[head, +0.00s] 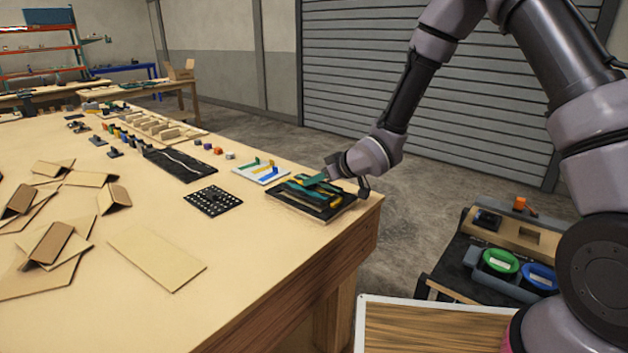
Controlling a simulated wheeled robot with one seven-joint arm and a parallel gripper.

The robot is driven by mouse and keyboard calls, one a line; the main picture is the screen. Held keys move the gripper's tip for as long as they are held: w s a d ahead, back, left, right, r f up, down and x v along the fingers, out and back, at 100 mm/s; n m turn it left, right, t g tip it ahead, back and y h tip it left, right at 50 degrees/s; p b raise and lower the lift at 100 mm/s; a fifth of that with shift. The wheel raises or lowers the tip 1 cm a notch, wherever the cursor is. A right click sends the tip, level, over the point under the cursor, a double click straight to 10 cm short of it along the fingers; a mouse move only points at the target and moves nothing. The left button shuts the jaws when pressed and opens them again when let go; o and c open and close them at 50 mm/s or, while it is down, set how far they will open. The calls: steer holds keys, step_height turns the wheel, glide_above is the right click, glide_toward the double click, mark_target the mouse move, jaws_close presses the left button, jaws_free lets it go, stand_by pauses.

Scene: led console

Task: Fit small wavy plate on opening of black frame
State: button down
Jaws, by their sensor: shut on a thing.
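The black frame (341,207) lies flat near the right corner of the wooden table. Teal and yellow parts show over its middle, and its opening is largely hidden by them and by my gripper. My gripper (312,182) reaches in from the right, low over the frame. It is shut on a small piece, which I take to be the small wavy plate. The piece's outline is too small and covered to make out. I cannot tell whether it touches the frame.
A white board with coloured strips (262,171) lies just left of the frame. A black dotted plate (213,201) and a black panel with a white wavy line (180,164) lie farther left. A flat cardboard sheet (156,258) lies in front. Bare tabletop shows nearer the front edge.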

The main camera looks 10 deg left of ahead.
steer(key=shift+f, duration=1.1)
stand_by(1.0)
steer(key=c, duration=0.7)
jaws_free()
steer(key=shift+c, duration=0.2)
steer(key=v, duration=1)
steer(key=shift+s+d+r, duration=0.15)
steer(key=shift+d+r, duration=0.1)
steer(key=shift+d, duration=0.05)
